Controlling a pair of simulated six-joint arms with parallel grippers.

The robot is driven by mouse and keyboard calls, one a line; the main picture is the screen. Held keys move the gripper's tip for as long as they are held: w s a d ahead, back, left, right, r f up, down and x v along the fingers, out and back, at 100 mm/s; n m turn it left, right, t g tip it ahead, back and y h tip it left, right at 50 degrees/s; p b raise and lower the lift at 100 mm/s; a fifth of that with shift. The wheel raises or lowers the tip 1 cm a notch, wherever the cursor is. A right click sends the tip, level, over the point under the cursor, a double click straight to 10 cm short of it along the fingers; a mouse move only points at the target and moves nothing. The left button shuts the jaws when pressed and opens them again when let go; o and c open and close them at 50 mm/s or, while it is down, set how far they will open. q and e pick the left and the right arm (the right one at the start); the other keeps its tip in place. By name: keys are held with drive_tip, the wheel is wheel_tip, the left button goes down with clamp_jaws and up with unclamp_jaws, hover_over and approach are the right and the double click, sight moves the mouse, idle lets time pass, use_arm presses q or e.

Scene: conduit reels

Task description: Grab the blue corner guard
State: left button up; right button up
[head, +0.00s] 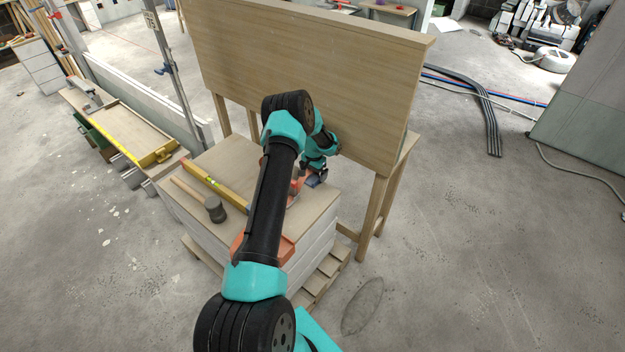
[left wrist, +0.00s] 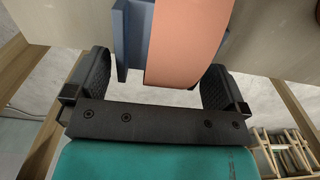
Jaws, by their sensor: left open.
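The blue corner guard (left wrist: 121,40) shows as a dark blue-grey angled piece at the top of the left wrist view, partly cut off by the frame. My left gripper (left wrist: 157,68) is open, with one black finger on each side of the guard and of an orange curved band. I cannot tell whether a finger touches either. In the head view the left gripper (head: 318,171) is small and partly covered by its own wrist. My right gripper is not in view.
The orange curved band (left wrist: 188,40) lies against the guard. A mallet (head: 214,208) and a yellow level (head: 215,184) lie on the stacked boards left of my arm. A tall wooden panel (head: 300,65) stands close behind. The floor at right is largely clear.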

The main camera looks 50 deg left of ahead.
use_arm(q)
drive_tip(key=shift+f, duration=0.45)
drive_tip(key=c, duration=0.7)
